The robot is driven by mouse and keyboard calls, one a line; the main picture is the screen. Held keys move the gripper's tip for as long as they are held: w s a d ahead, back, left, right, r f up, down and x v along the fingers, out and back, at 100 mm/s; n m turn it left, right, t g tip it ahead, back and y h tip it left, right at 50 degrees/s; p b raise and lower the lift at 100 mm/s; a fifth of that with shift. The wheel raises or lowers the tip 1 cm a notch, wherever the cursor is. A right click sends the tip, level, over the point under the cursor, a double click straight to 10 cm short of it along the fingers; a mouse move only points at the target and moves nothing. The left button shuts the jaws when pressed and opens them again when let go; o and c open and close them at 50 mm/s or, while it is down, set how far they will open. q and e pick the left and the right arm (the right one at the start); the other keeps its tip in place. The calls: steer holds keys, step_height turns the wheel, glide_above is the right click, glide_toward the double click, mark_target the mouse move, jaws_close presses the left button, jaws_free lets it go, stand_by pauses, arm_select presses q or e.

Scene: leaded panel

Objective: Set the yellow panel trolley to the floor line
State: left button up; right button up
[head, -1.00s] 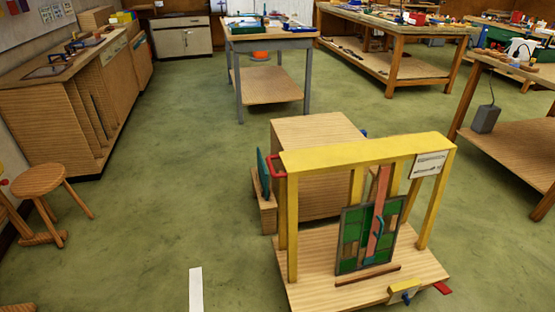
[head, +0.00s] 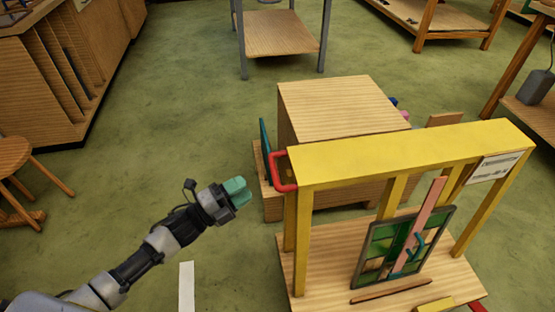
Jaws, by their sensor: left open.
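The yellow panel trolley (head: 400,155) stands at the right, with a yellow top beam, yellow posts and a wooden deck. A red handle (head: 278,172) sticks out from its left end. A leaded panel (head: 400,248) with green panes leans on the deck against a pinkish upright. A white floor line (head: 186,287) lies on the green floor at the bottom, left of the trolley and apart from it. My left gripper (head: 238,190) has teal fingertips and is open and empty, a short way left of the red handle, not touching it. My right gripper is out of view.
A wooden box-like bench (head: 340,100) stands close behind the trolley. A grey-legged table (head: 282,35) is farther back. A wooden cabinet (head: 60,80) and a stool (head: 15,155) are at the left.

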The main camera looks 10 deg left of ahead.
mark_target(274, 167)
arm_select(q)
steer(key=shift+x, duration=5.05)
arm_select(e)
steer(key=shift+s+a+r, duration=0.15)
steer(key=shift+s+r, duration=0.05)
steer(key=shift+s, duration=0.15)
arm_select(q)
steer(key=shift+c, duration=0.3)
jaws_close()
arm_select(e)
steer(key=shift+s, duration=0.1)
